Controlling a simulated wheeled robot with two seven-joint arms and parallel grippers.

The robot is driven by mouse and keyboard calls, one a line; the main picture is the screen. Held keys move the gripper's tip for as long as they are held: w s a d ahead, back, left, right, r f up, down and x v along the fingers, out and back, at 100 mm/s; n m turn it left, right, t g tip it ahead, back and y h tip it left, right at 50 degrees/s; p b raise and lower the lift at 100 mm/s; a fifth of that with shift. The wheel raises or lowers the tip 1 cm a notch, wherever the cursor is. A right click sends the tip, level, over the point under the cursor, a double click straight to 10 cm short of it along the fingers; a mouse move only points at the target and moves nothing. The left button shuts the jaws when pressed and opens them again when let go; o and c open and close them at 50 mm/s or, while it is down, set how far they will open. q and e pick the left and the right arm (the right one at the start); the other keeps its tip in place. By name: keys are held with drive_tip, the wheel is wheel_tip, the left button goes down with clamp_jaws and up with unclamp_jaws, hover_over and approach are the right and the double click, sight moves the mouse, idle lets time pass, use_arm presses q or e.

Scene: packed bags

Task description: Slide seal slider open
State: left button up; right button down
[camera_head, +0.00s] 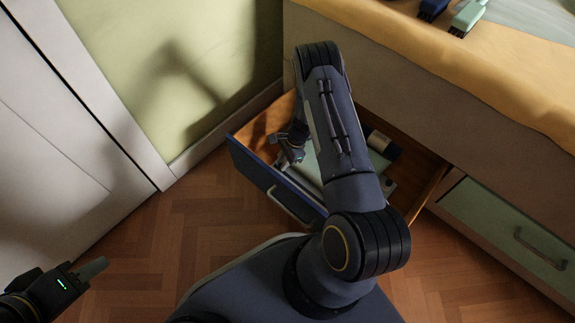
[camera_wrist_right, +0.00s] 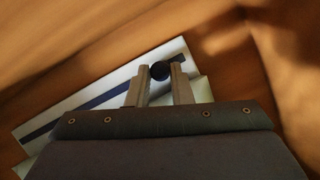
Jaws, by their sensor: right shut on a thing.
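A pale flat bag (camera_wrist_right: 95,99) with a dark blue seal strip (camera_wrist_right: 50,131) lies in the open drawer (camera_head: 262,178). A dark round seal slider (camera_wrist_right: 160,71) sits on the strip, between the fingertips of my right gripper (camera_wrist_right: 160,82). My right gripper is shut on it; the fingers hide part of the bag and strip. In the head view my right gripper (camera_head: 287,155) reaches down into the drawer, and my arm covers part of it. My left gripper (camera_head: 88,272) is at the lower left, away from the drawer; its opening is not clear.
A dark rolled item (camera_head: 382,144) lies at the drawer's right side. A closed green drawer (camera_head: 510,235) is at the right. The bed (camera_head: 470,65) overhangs the drawer's back. A wall (camera_head: 185,70) is at the left; the wooden floor (camera_head: 150,250) is clear.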

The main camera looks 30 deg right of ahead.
drive_tip(key=shift+w, duration=0.25)
drive_tip(key=c, duration=1.3)
unclamp_jaws()
drive_tip(key=shift+a, duration=0.1)
drive_tip(key=p+v, duration=0.3)
drive_tip(key=v, duration=0.4)
drive_tip(key=shift+s+r, duration=0.1)
drive_tip(key=shift+r, duration=0.3)
